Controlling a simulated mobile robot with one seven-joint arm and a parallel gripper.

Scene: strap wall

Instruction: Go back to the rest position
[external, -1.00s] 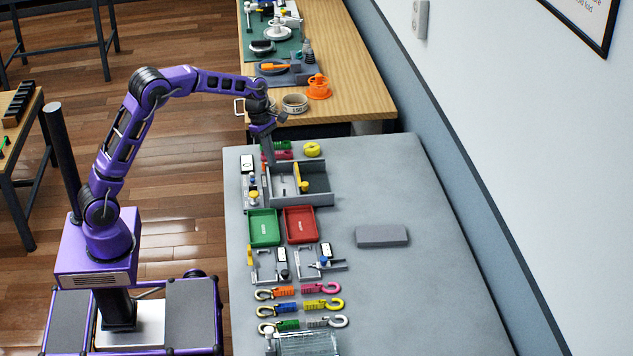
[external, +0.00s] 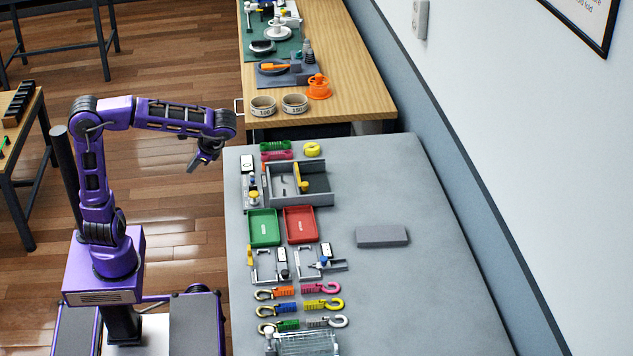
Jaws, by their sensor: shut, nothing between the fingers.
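My gripper (external: 193,168) hangs over the wooden floor, just left of the grey table (external: 370,290). It points down and to the left, is shut and holds nothing. The gripper is apart from everything on the table. Its fingers are small and dark in this view.
The table holds a grey divided box (external: 320,197), a green tray (external: 264,228), a red tray (external: 300,224), a grey block (external: 381,236) and several coloured hooks (external: 322,304). A wooden bench (external: 350,60) stands behind. The floor (external: 180,235) around the gripper is clear.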

